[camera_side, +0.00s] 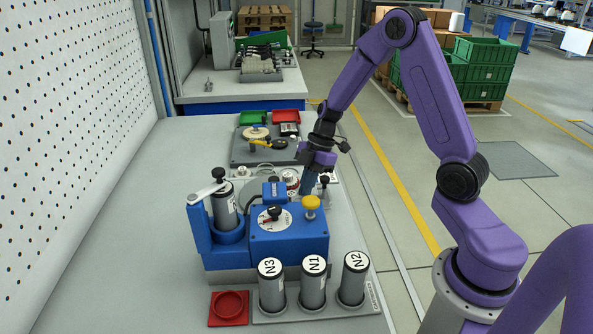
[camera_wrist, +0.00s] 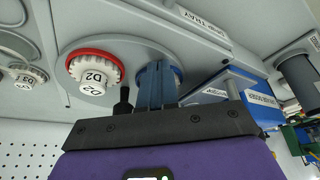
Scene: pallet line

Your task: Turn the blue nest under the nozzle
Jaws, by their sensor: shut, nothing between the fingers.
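In the wrist view a grey round turntable (camera_wrist: 118,50) carries a red nest (camera_wrist: 92,52) with a white toothed part marked D2 (camera_wrist: 92,75) in it. A blue edge (camera_wrist: 179,75) shows behind my fingers on the same turntable; it looks like the blue nest, mostly hidden. My gripper (camera_wrist: 157,70) is shut and empty, its fingers over or beside that edge; I cannot tell whether they touch. A black-topped peg (camera_wrist: 123,106) stands just left of the fingers. In the side view my gripper (camera_side: 307,190) points down behind the blue station (camera_side: 290,243). I cannot make out which part is the nozzle.
The blue station has a yellow knob (camera_side: 311,203) close to my gripper and a capped cylinder (camera_side: 223,207) at its left. In front stand cylinders N3 (camera_side: 272,290), N1 (camera_side: 313,285) and N2 (camera_side: 353,283), beside a red dish (camera_side: 229,307). The bench left of the station is clear.

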